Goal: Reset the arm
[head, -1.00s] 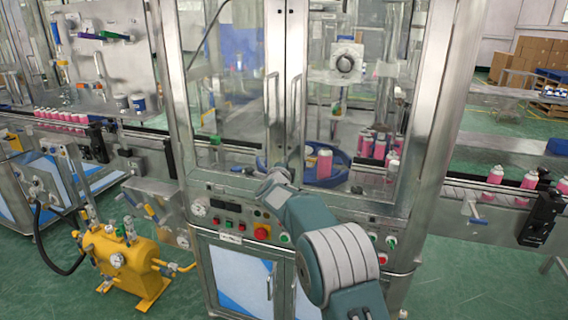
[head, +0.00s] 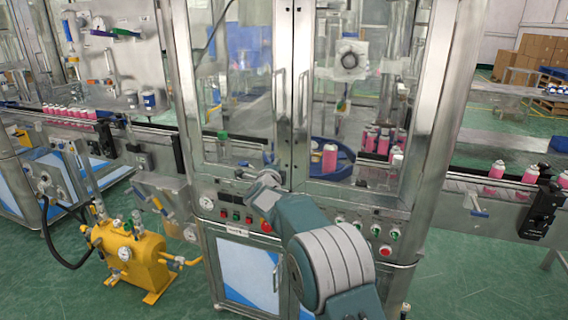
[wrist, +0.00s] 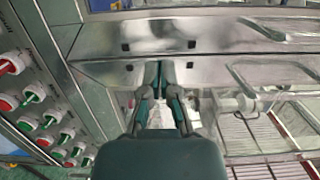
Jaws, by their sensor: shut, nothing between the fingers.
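My arm reaches up from the bottom of the head view toward the front of the crimping machine (head: 246,115). My gripper's end is small there and largely hidden by my own wrist, in front of the closed glass doors and just above the control panel (head: 345,222). In the wrist view my gripper (wrist: 161,68) has its fingers together, with nothing between them. The fingertips overlap the steel door frames (wrist: 225,73) in the picture; I cannot tell whether they touch.
Pink cans (head: 329,158) stand behind the glass. Conveyors with more pink cans run left (head: 69,112) and right (head: 496,170) of the machine. A yellow tank (head: 130,262) with gauges stands on the floor at left. Green floor (head: 490,290) is clear at lower right.

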